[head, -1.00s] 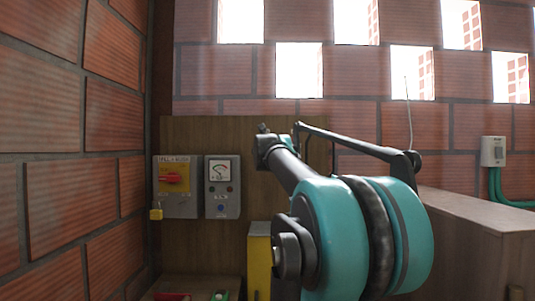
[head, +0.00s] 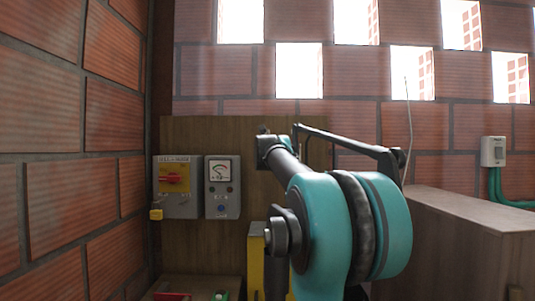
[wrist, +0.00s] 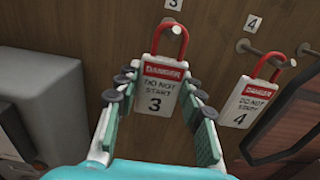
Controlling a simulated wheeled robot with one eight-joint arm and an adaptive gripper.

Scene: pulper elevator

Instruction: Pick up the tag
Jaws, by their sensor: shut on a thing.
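In the wrist view, a white and red danger tag marked 3 (wrist: 157,100) hangs by a red shackle at a peg on a brown wooden board. My gripper (wrist: 160,84) has one finger at each side edge of this tag and is shut on it. A second danger tag marked 4 (wrist: 241,105) hangs tilted to the right, beside my right finger and outside the grip. In the head view my arm hides the tags and my gripper.
A grey box (wrist: 35,105) stands out at the left of the wrist view. In the head view, a yellow switch box with a red handle (head: 173,179) and a gauge box (head: 221,187) are left of my arm. A wooden block (head: 455,222) stands right.

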